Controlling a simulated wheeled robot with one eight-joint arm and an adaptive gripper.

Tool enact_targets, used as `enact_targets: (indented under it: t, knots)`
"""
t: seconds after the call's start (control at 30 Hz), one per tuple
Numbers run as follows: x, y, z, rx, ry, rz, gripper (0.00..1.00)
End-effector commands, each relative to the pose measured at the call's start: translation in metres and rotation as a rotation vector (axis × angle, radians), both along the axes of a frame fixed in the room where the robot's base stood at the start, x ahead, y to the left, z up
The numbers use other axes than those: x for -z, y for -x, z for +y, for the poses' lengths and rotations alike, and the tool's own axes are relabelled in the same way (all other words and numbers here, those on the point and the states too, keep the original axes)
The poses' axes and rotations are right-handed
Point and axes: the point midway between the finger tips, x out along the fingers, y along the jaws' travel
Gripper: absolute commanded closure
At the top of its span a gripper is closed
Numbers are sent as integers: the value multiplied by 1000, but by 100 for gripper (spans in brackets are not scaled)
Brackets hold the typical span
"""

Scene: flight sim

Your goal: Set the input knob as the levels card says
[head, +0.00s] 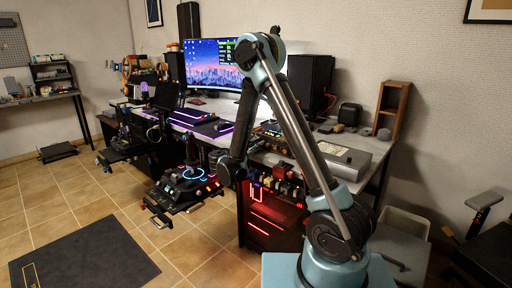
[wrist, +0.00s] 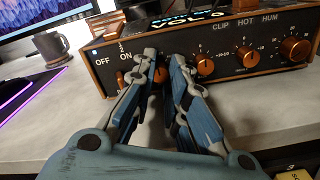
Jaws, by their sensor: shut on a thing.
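In the wrist view a dark audio unit with a copper-coloured frame (wrist: 110,60) stands on the grey desk. A copper knob (wrist: 158,77) shows partly between the fingers of my gripper (wrist: 163,58), which is shut on it. The fingers hide most of this knob, its pointer and its label. To its right are three more copper knobs: one close by (wrist: 204,65), a middle one (wrist: 248,57) and a larger one (wrist: 296,48). The words CLIP, HOT and HUM are above them. I cannot make out a levels card or its text.
An OFF/ON switch (wrist: 118,82) is on the unit's left. A grey mug (wrist: 50,48) and a monitor (wrist: 35,15) stand farther left. In the head view, a monitor (head: 212,62), a speaker (head: 310,78) and a wooden shelf (head: 391,110) line the desk.

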Motion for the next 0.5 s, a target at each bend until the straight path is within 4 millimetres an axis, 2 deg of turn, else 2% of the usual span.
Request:
enact_targets:
  t: [0.23,0.27,0.3,0.5]
  knots:
    - [0,0,1,-1,-7,-5,100]
    - [0,0,1,-1,-7,-5,84]
    - [0,0,1,-1,-7,-5,76]
    - [0,0,1,-1,-7,-5,76]
